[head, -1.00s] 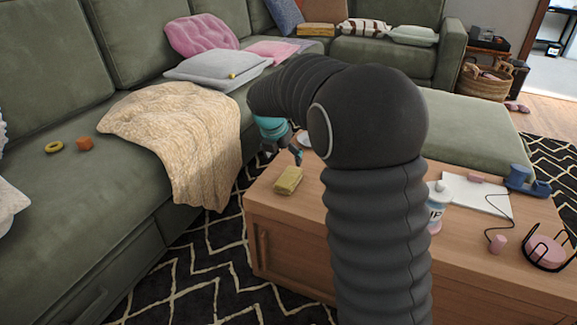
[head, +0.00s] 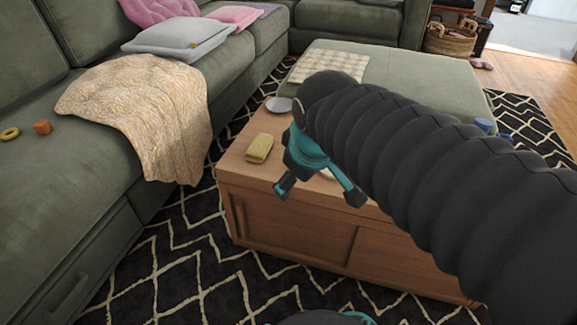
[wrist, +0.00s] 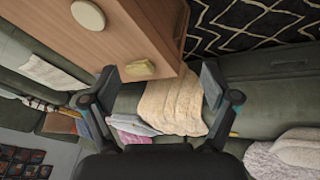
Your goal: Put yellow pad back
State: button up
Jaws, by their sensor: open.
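The yellow pad (head: 260,148) lies flat on the near left part of the wooden coffee table (head: 290,229). It also shows in the wrist view (wrist: 140,69), on the table top near its edge. My gripper (head: 317,197) is open and empty, with its fingers spread, to the right of the pad and in front of it in the head view. The gripper and the pad are apart. In the wrist view the two fingertips (wrist: 158,78) are wide apart, and the pad shows between them, nearer the left finger.
A round plate (head: 279,104) lies on the table behind the pad. My arm hides most of the table's right part. A green sofa with a beige throw (head: 140,110) stands to the left, and a green ottoman (head: 405,85) stands behind. Patterned rug lies between sofa and table.

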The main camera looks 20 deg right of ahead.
jog(key=s+f+m, duration=0.2)
jog(key=s+m, duration=0.3)
jog(key=s, duration=0.1)
jog(key=shift+a, duration=0.2)
jog(key=shift+s+f, duration=0.1)
notch_tip(320, 180, up, 4)
jog(key=p, duration=0.4)
jog(key=shift+r, duration=0.2)
